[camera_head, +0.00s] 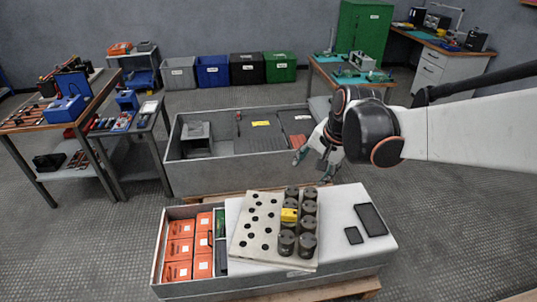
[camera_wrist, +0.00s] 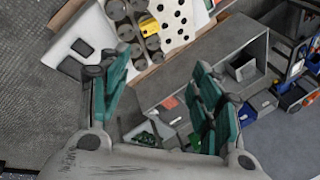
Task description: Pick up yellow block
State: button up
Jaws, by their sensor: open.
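The yellow block (camera_head: 289,214) sits among several dark cylinders (camera_head: 308,209) on a pale board with round holes (camera_head: 257,226), on top of the near grey crate. In the wrist view the yellow block (camera_wrist: 149,27) shows at the top, between the dark cylinders and the holed board. My gripper (camera_head: 314,160) is above and behind the board, to the right of the block and apart from it. In the wrist view its green-padded fingers (camera_wrist: 160,100) are spread wide with nothing between them.
The near crate (camera_head: 180,290) holds orange boxes (camera_head: 180,249) at left. Two dark flat devices (camera_head: 371,219) lie on its white top at right. A second grey crate (camera_head: 190,178) stands behind, below my gripper. Workbenches stand at left and back right. Floor at right is clear.

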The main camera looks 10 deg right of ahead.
jog(key=w+d+f+m+g+y+p, duration=0.1)
jog(key=w+d+f+m+g+p, duration=0.1)
jog(key=w+f+m, duration=0.6)
jog(key=m+g+y, duration=0.1)
jog(key=m+y, duration=0.1)
jog(key=m, duration=0.2)
send_near(290, 212)
jog(key=x, duration=0.2)
jog(key=b+x, duration=0.2)
jog(key=x, duration=0.1)
jog(key=shift+s+a+f, duration=0.2)
jog(key=shift+s+f, duration=0.15)
jog(key=b+x, duration=0.2)
jog(key=x, duration=0.3)
jog(key=shift+w+b, duration=0.35)
jog(key=shift+b, duration=0.05)
jog(key=c, duration=1.3)
jog(key=shift+r, duration=0.1)
notch_tip(290, 212, up, 20)
jog(key=p, duration=0.7)
